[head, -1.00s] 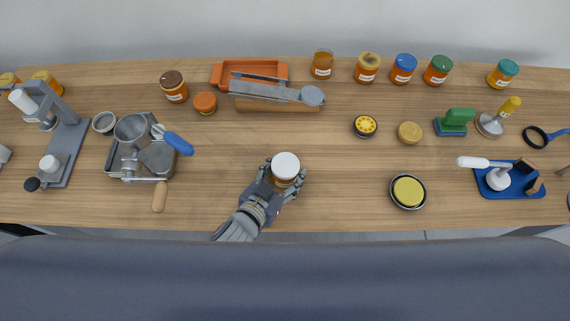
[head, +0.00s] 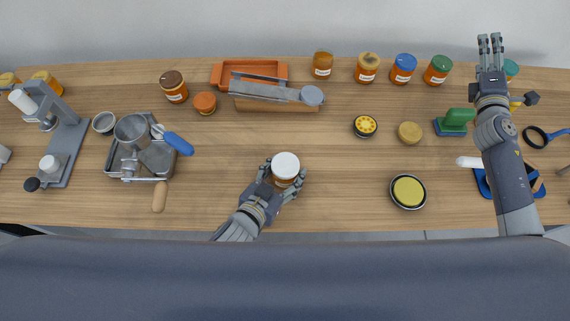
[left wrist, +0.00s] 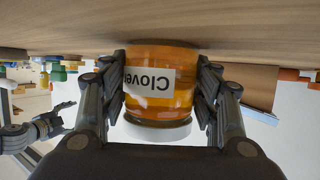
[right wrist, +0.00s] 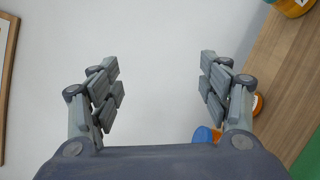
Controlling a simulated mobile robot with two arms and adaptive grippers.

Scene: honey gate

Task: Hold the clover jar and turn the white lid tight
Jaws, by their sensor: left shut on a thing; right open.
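The clover jar (left wrist: 160,85) is amber with a white label reading "Clover". It stands on the table, and the white lid (head: 286,165) sits on its top in the head view. Whether the lid is tight cannot be seen. My left gripper (head: 285,177) is shut around the jar's body, with a finger on each side in the left wrist view. My right gripper (head: 490,42) is open and empty, raised at the far right back, well away from the jar. The right wrist view shows its fingers (right wrist: 160,85) spread apart.
Several capped jars stand along the back, among them a blue-lidded jar (head: 404,66) and a green-lidded jar (head: 438,68). A yellow-topped tin (head: 408,191) and a sunflower tin (head: 365,126) lie right of the clover jar. A metal tray (head: 113,165) is at left. Table around the jar is clear.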

